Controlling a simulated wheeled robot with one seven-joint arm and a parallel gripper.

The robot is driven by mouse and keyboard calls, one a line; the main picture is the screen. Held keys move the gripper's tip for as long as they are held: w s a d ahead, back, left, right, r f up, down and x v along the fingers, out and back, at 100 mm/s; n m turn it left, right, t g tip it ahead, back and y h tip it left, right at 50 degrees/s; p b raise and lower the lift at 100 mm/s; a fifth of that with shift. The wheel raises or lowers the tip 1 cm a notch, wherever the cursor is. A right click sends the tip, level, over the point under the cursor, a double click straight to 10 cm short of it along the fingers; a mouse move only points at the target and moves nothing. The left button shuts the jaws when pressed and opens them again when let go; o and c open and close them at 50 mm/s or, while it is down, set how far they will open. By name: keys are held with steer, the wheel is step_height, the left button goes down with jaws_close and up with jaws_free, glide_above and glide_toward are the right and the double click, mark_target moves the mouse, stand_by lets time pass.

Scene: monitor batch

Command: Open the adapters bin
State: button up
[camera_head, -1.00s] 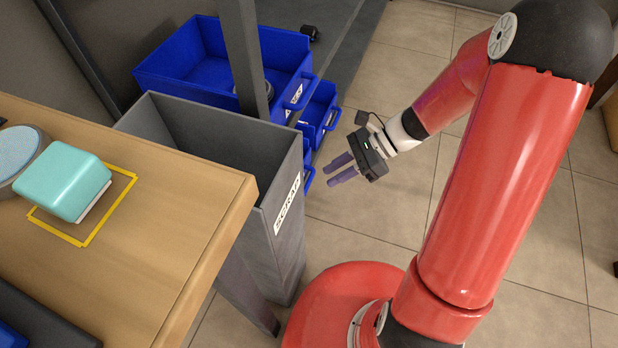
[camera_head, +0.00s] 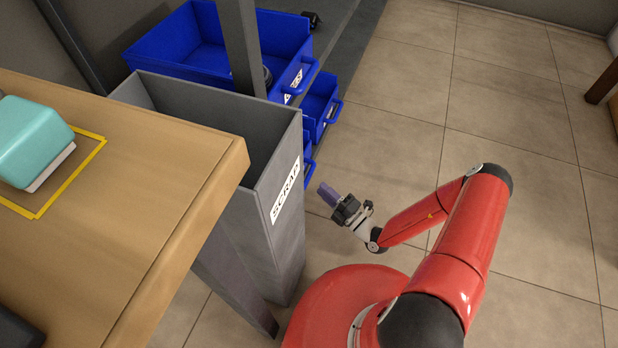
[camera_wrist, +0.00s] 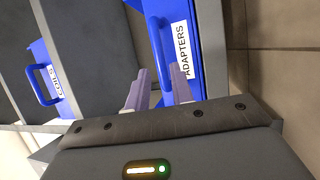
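The adapters bin (camera_wrist: 193,62) is blue, with a white ADAPTERS label (camera_wrist: 181,50) on its front and a blue loop handle (camera_wrist: 159,52) beside the label in the wrist view. My gripper (camera_wrist: 160,80) is open and empty, its two purple fingers apart. In the wrist view part of the handle shows between the fingers; I cannot tell how far it is from them. In the head view my gripper (camera_head: 323,190) is low, just right of the lower blue bin (camera_head: 309,168), which the scrap bin partly hides. I cannot tell which head-view bin is the adapters one.
A blue bin labelled COILS (camera_wrist: 38,80) is left in the wrist view. The grey scrap bin (camera_head: 287,240) stands between the wooden table (camera_head: 150,190) and my gripper. A large blue bin (camera_head: 180,55) and another (camera_head: 322,103) project behind.

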mark_target(309, 175)
steer(key=x, duration=0.7)
steer(key=shift+a, duration=0.15)
jaws_close()
